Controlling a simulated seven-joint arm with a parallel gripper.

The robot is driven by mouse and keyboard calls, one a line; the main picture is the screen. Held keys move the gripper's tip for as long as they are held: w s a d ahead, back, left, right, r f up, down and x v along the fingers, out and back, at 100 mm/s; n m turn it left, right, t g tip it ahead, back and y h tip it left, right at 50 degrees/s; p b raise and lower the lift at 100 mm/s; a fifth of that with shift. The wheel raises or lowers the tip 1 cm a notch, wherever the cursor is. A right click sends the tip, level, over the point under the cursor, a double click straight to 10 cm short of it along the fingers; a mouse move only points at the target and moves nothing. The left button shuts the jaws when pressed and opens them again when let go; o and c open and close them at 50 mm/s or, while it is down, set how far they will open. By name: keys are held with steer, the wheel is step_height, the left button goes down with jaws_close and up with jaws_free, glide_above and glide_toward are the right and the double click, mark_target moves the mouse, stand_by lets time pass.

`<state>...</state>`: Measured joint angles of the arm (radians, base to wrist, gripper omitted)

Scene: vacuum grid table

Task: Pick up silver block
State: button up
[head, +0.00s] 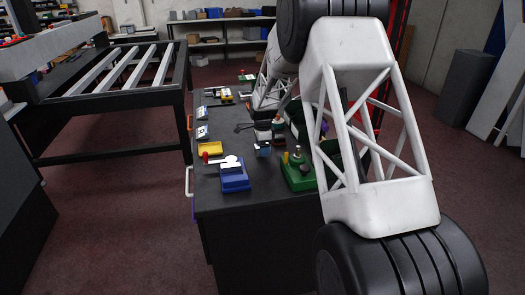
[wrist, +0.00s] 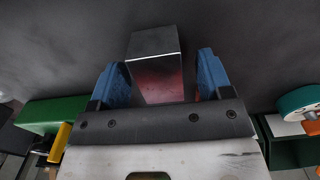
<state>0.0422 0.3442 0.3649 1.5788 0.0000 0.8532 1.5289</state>
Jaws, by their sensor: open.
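The silver block (wrist: 154,72) shows in the wrist view as a shiny rectangular block with a dark top face and a reddish reflection on its side. My gripper (wrist: 163,60) is open, with one blue finger to the left of the block and the other to its right. A gap shows between the block and the right finger; the left finger is closer. Whether it touches is hard to tell. The near end of the block is hidden behind the gripper's dark crossbar. In the head view I cannot make out the block; my arm covers part of the table.
On the dark table (head: 255,203) stand a blue box (head: 234,178) with a red-handled part, a yellow bin (head: 211,149) and a green base (head: 297,175). In the wrist view a green block (wrist: 50,114) lies left and a teal round part (wrist: 300,102) right.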

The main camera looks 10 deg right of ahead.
steer(key=c, duration=1.2)
steer(key=shift+o, duration=0.2)
steer(key=shift+r, duration=0.15)
steer(key=shift+r, duration=0.85)
steer(key=shift+s+r, duration=0.2)
steer(key=shift+r, duration=0.65)
steer(key=s, duration=0.5)
steer(key=s+r, duration=0.1)
steer(key=s, duration=0.9)
steer(key=shift+s+a+r, duration=0.2)
steer(key=shift+s+a, duration=0.05)
steer(key=shift+a, duration=0.1)
steer(key=w+a+r, duration=0.2)
steer(key=a+r, duration=0.2)
steer(key=a, duration=0.9)
